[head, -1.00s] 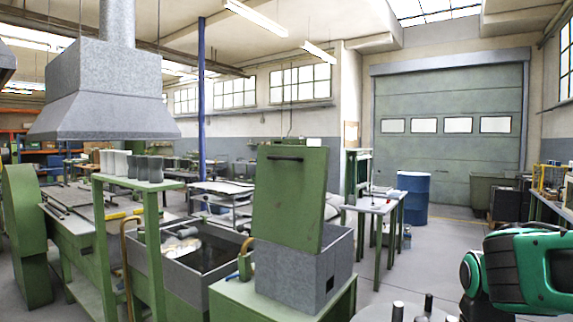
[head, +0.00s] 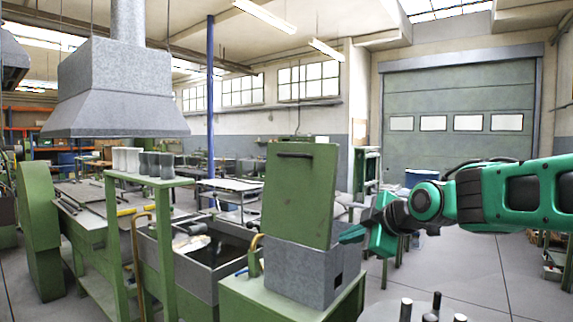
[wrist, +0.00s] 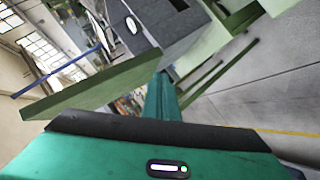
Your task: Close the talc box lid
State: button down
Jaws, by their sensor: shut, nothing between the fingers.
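The talc box (head: 305,275) is a grey metal box on a green stand. Its green lid (head: 300,195) stands upright, open, with a dark handle near its top edge. My gripper (head: 352,234) is shut and empty, with its fingertips at the lower right edge of the lid, just above the box rim. I cannot tell whether it touches the lid. In the wrist view the green fingers (wrist: 162,98) point towards the grey box (wrist: 185,32), and the lid (wrist: 95,88) shows edge-on at left.
A grey trough (head: 190,255) and a green shelf with several cylinders (head: 150,162) stand left of the box. A blue drum (head: 420,180) is behind my arm. Several short pegs (head: 432,308) stand on a round surface at the bottom. Open floor (head: 470,275) lies right.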

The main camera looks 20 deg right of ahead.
jog(key=w+a+r+n+t+y, duration=0.25)
jog(key=a+r+n, duration=0.2)
jog(key=r, duration=0.45)
jog(key=w+a+r+n+t+y, duration=0.2)
jog(key=w+a+r+n+t, duration=0.15)
jog(key=r+n, duration=0.4)
jog(key=w+r+m, duration=0.1)
jog(key=w+m, duration=0.1)
jog(key=w, duration=0.9)
jog(key=shift+w+a+r+g, duration=0.25)
jog(key=shift+a+g, duration=0.05)
jog(key=shift+a, duration=0.05)
